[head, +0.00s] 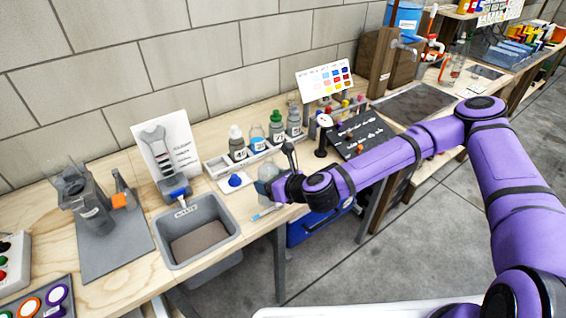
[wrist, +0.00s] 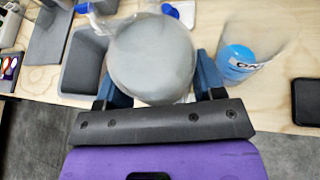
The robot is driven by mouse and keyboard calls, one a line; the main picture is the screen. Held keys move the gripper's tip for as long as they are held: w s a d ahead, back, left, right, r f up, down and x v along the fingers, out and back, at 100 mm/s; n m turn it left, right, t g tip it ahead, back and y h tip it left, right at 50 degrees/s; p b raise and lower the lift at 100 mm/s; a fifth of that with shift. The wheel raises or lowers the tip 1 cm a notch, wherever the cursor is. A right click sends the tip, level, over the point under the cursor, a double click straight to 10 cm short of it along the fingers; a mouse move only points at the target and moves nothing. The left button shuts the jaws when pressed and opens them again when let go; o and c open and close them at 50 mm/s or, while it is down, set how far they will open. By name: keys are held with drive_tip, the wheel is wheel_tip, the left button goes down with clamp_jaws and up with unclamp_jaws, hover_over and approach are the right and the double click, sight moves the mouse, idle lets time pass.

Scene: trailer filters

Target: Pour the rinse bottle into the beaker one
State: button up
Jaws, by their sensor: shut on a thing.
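My gripper (head: 282,188) is shut on a rounded, translucent grey vessel, which I take for the rinse bottle (wrist: 152,58). In the wrist view the vessel fills the space between the fingers; in the head view the rinse bottle (head: 266,178) shows beside the sink, partly behind my gripper. I cannot tell its tilt. A clear beaker (wrist: 240,62) with a blue band or blue liquid and blurred lettering stands on the bench to the right of the held vessel, apart from it. I cannot read whether it is beaker one. My arm probably hides it in the head view.
A grey sink (head: 198,230) lies left of my gripper. A rack (head: 218,164) with several labelled bottles stands behind. A blue round cap (head: 235,180) lies on a white plate. A dark flat object (wrist: 306,100) lies at the right. Bare wood lies around the beaker.

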sight(273, 172)
drive_tip(key=shift+w+d+r+m+g+y, duration=0.2)
drive_tip(key=shift+w+m+g+y, duration=0.15)
drive_tip(key=shift+m+g, duration=0.35)
drive_tip(key=shift+w+d+r+m+g+y, duration=0.1)
drive_tip(key=shift+w+r+m+g+y, duration=0.1)
drive_tip(key=shift+r+m+g, duration=0.25)
drive_tip(key=shift+w+d+r+m+g+y, duration=0.1)
drive_tip(key=shift+w+r+m+g, duration=0.15)
drive_tip(key=shift+r+m, duration=0.4)
drive_tip(key=shift+r, duration=0.2)
drive_tip(key=shift+f+m+g+y+p, duration=0.2)
drive_tip(key=shift+m+g+y+p, duration=0.1)
drive_tip(key=shift+m+g, duration=0.3)
idle(0.9)
drive_tip(key=shift+s+a+f+m+g, duration=0.15)
drive_tip(key=shift+f+m+g, duration=0.1)
drive_tip(key=shift+f, duration=0.25)
drive_tip(key=shift+s+f+m+g, duration=0.15)
drive_tip(key=shift+f+g, duration=0.1)
drive_tip(key=shift+f, duration=0.2)
idle(0.9)
drive_tip(key=shift+s+r+m+g+y+p, duration=0.2)
drive_tip(key=shift+r+m+g+y+p, duration=0.3)
drive_tip(key=shift+p, duration=0.2)
idle(1.1)
drive_tip(key=shift+a+m, duration=0.1)
drive_tip(key=shift+m, duration=0.2)
idle(0.5)
